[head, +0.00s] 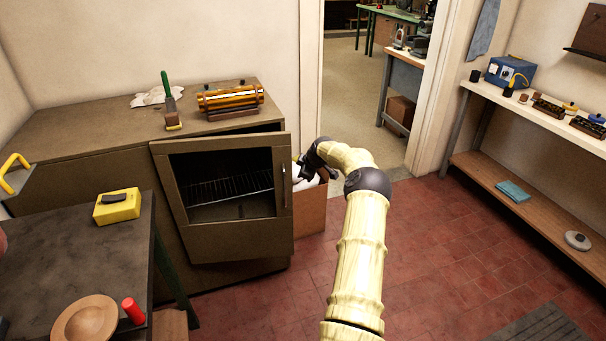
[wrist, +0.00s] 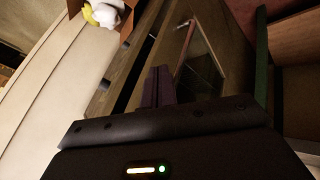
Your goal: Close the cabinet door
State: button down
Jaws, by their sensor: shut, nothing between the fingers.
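The brown cabinet (head: 120,170) stands against the wall, with its door (head: 240,241) partly open. The door has a window showing a wire rack inside, and a slim upright handle (head: 285,185) near its right edge. A dark gap shows between door and cabinet. My gripper (head: 303,168) is just right of the door's handle edge in the head view, partly hidden by my arm. In the wrist view my gripper (wrist: 158,88) is shut and empty, its fingers in front of the door (wrist: 222,42). I cannot tell whether they touch it.
A cardboard box (head: 311,210) with white contents stands right of the cabinet. A brass cylinder (head: 230,98) and a green-handled brush (head: 170,105) are on the cabinet top. A dark table (head: 70,235) stands at the front left.

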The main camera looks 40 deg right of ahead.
jog(key=shift+w+a, duration=0.1)
jog(key=w+a+r+n+g+y, duration=0.1)
jog(key=w+a+r, duration=0.1)
jog(key=a, duration=0.7)
jog(key=w+a+r, duration=0.1)
jog(key=a+r, duration=0.1)
jog(key=a, duration=0.6)
jog(key=s+a+r+g, duration=0.1)
jog(key=s+a, duration=0.1)
jog(key=a, duration=0.5)
jog(key=s+a+r+g, duration=0.1)
jog(key=s+a+r, duration=0.1)
jog(key=a, duration=0.5)
jog(key=s+a+r+m+g, duration=0.1)
jog(key=s+a+m, duration=0.3)
jog(key=s, duration=1.2)
jog(key=s+a+r+m, duration=0.2)
jog(key=s+a+m, duration=0.2)
jog(key=s+a, duration=0.7)
jog(key=s, duration=0.4)
jog(key=shift+s+a+r+g, duration=0.15)
jog(key=shift+s+a+g, duration=0.15)
jog(key=shift+s+g, duration=0.1)
jog(key=shift+w, duration=0.15)
